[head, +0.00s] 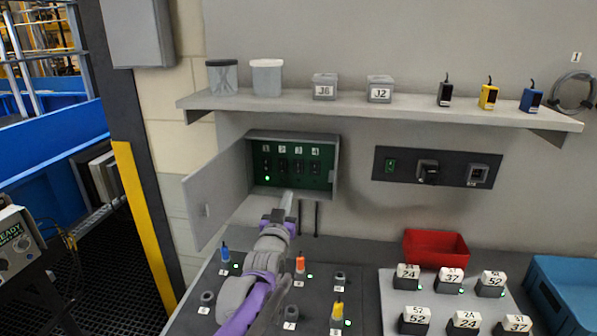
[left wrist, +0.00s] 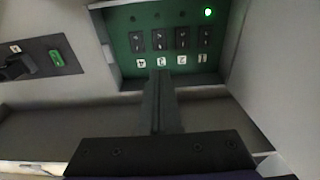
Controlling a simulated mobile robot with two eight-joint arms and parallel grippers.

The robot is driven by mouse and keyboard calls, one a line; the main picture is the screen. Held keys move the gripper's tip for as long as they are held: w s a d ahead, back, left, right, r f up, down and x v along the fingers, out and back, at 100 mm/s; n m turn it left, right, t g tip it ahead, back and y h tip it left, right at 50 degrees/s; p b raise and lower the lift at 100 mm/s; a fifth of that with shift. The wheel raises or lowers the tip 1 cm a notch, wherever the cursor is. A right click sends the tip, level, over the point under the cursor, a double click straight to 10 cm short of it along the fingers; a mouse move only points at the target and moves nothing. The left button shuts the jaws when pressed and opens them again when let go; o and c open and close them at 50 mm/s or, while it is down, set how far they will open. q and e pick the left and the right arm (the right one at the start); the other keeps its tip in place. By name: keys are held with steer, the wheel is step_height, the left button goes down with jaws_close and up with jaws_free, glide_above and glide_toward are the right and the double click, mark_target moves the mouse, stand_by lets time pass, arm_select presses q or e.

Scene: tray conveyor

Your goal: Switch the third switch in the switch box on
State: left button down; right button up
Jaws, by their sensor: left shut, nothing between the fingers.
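The switch box (head: 335,170) hangs on the wall with its grey door (head: 215,199) swung open to the left. Inside is a green panel with a row of dark switches numbered 1 to 4. The third switch (head: 299,166) has no lit lamp by it; it also shows in the left wrist view (left wrist: 160,40), where the panel appears upside down. Only the first switch's green lamp (head: 267,178) is lit. My left gripper (head: 288,194) is shut and empty, at the box's lower front. In the left wrist view its fingertips (left wrist: 160,74) line up with the third switch's label, apart from the switch.
A shelf (head: 400,107) with jars, labelled boxes and small devices runs above the box. A dark socket panel (head: 437,167) is to the right. A red bin (head: 435,248), a blue bin (head: 545,285) and a board of numbered blocks stand on the bench.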

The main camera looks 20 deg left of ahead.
mark_target(299, 165)
arm_select(q)
steer(key=p+x, duration=0.2)
steer(key=x, duration=1.2)
steer(key=shift+w+d, duration=0.1)
arm_select(e)
steer(key=r, duration=0.1)
steer(key=w+r, duration=0.1)
steer(key=r, duration=0.1)
steer(key=shift+r, duration=0.1)
